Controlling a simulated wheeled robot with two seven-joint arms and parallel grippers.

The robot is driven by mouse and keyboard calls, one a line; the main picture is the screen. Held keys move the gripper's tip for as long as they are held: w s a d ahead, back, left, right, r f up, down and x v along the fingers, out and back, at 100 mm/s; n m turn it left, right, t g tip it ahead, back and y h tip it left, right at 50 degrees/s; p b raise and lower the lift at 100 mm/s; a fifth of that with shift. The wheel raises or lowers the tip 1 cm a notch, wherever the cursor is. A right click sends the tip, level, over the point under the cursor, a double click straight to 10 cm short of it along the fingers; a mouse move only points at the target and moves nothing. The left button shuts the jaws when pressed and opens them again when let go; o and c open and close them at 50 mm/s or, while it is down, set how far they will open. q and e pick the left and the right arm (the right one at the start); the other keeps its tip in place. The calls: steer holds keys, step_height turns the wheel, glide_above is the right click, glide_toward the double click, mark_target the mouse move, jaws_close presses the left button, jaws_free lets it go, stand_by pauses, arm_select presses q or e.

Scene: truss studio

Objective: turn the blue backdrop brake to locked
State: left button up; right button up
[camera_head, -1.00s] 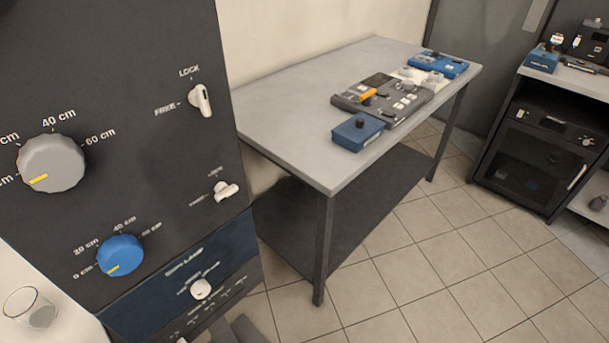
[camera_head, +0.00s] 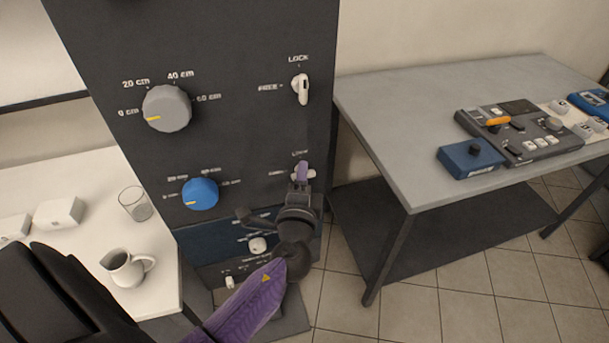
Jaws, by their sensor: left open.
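The dark backdrop panel (camera_head: 240,110) stands in the middle of the view. The lower white brake lever (camera_head: 312,174) sits on its right side, level with the blue knob (camera_head: 200,193), with small lettering above and to its left. My left gripper (camera_head: 302,178) is in front of this lever and hides its middle. The lever's white ends show on both sides of a purple fingertip, lying roughly level. The gripper is open; I cannot tell whether it touches the lever. My right gripper is not in view.
An upper white lever (camera_head: 300,89) marked LOCK and FREE and a grey knob (camera_head: 167,108) are above. A white table (camera_head: 80,180) with a glass (camera_head: 135,203) and jug (camera_head: 127,268) is at left. A grey table (camera_head: 400,120) with control boxes stands right.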

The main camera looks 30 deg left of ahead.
arm_select(q)
steer(key=shift+w+a, duration=0.1)
steer(key=shift+w, duration=0.05)
jaws_close()
